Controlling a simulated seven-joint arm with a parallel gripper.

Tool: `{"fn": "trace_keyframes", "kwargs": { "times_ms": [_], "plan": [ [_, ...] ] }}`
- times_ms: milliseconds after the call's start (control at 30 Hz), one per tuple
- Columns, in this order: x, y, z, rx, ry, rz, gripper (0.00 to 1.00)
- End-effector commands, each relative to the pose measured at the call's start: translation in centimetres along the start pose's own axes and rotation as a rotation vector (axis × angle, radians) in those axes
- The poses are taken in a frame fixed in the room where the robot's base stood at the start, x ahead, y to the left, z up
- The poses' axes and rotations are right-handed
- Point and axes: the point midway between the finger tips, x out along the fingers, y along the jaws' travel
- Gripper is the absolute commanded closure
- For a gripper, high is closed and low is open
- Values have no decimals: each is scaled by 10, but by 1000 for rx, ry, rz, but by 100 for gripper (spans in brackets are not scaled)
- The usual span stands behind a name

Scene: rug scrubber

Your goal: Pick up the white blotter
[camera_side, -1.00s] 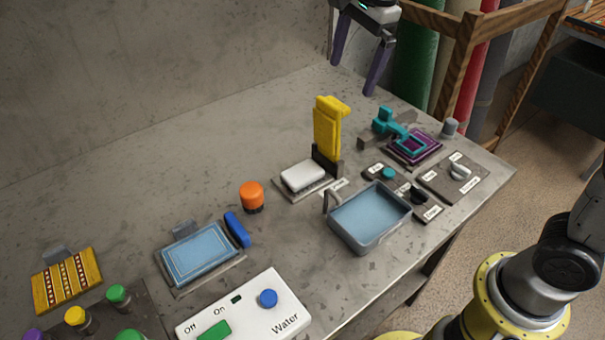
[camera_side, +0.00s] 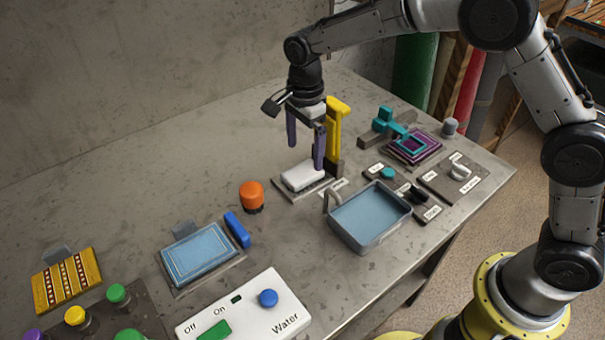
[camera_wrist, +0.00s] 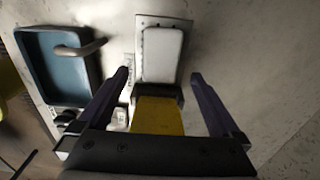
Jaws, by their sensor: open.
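The white blotter (camera_side: 302,176) is a white rounded block lying flat on a grey base plate. In the wrist view the blotter (camera_wrist: 162,55) lies ahead of the fingertips, in line with the gap between them. My gripper (camera_side: 305,155) is open, with its two purple fingers pointing down above the blotter, and holds nothing. In the wrist view the gripper's fingers (camera_wrist: 159,72) stand wide apart. A tall yellow piece (camera_side: 334,122) stands upright in a dark holder just behind the blotter, partly hidden by the gripper. It also shows between the fingers in the wrist view (camera_wrist: 157,116).
A blue-grey basin (camera_side: 368,216) with a tap stands right of the blotter. An orange knob (camera_side: 251,195) is to its left, and a blue rug on a plate (camera_side: 199,254) further left. A teal press (camera_side: 390,125) stands at the back right. The table's back left is clear.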

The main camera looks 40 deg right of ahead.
Motion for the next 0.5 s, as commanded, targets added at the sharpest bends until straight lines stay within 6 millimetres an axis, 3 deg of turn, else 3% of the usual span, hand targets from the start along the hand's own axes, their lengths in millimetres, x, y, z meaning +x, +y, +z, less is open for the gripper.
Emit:
{"fn": "trace_keyframes", "kwargs": {
  "times_ms": [167, 500],
  "plan": [
    [12, 0, -1, 0, 1, 3, 0],
    [54, -1, -3, 0, 1, 3, 0]
  ]
}}
